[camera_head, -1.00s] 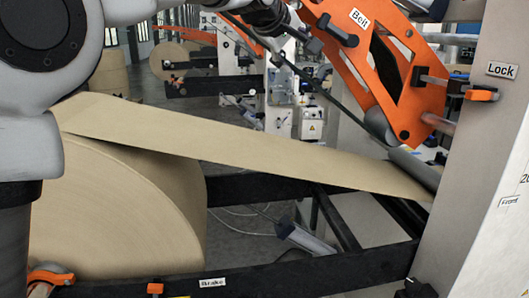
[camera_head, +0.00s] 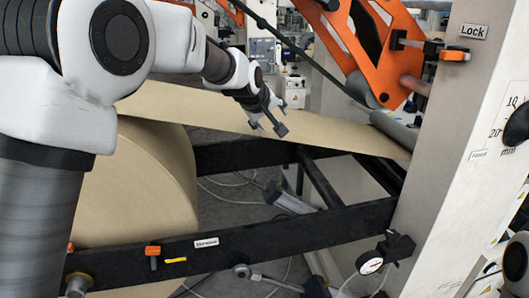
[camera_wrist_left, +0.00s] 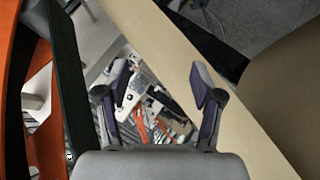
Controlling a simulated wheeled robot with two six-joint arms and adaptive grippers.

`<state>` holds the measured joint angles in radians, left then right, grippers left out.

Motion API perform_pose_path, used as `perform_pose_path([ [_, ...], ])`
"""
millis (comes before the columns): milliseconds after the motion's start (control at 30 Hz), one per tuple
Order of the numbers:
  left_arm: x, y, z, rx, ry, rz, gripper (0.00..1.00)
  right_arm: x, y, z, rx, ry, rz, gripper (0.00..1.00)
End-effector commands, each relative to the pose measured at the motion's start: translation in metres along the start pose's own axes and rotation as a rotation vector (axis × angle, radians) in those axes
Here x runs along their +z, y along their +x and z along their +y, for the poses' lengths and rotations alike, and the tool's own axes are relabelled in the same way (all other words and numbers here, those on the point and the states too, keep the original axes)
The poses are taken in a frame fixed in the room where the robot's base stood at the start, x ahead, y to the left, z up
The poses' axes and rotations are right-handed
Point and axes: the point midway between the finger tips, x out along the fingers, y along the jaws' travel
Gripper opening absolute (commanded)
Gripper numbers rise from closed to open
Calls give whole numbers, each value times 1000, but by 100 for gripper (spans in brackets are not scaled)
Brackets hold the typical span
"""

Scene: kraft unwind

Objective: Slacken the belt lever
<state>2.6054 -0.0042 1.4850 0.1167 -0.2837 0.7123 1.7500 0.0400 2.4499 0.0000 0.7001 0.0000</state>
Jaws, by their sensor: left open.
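The belt lever is not clearly in view. In the head view only a small dark piece (camera_head: 329,5), possibly its lower end, shows at the top edge on the orange arm (camera_head: 362,62); the Belt label is out of frame. My left gripper (camera_head: 268,127) is open and empty, in front of the kraft web (camera_head: 335,140), below and left of the orange arm. In the left wrist view its spread fingers (camera_wrist_left: 159,85) have nothing between them. The kraft web (camera_wrist_left: 190,50) passes on the right and an orange part (camera_wrist_left: 15,80) is at the far left. My right gripper is not seen.
A grey post (camera_head: 440,140) with a Lock label (camera_head: 474,31) stands right. A black rail (camera_head: 290,232) crosses below. The large kraft roll (camera_head: 150,190) is behind my left arm. A dark bar runs diagonally beside the gripper.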

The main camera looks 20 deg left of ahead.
Motion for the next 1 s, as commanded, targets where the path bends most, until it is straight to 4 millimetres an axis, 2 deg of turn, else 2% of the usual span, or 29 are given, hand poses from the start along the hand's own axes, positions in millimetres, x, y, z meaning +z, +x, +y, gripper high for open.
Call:
perform_pose_path([
  [200,26,31,-34,-44,42,-32,67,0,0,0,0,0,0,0],
  [333,38,43,-49,-62,65,-46,67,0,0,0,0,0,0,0],
  [500,45,50,-58,-72,77,-54,67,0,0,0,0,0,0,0],
  [733,46,50,-59,-72,78,-54,67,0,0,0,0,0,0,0],
  [767,46,50,-59,-72,78,-54,60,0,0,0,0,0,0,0],
  [800,46,50,-59,-72,78,-54,45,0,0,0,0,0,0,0],
  [933,46,50,-58,-72,78,-54,0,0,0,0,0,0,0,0],
  [1000,46,50,-58,-72,79,-54,0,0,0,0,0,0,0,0],
])
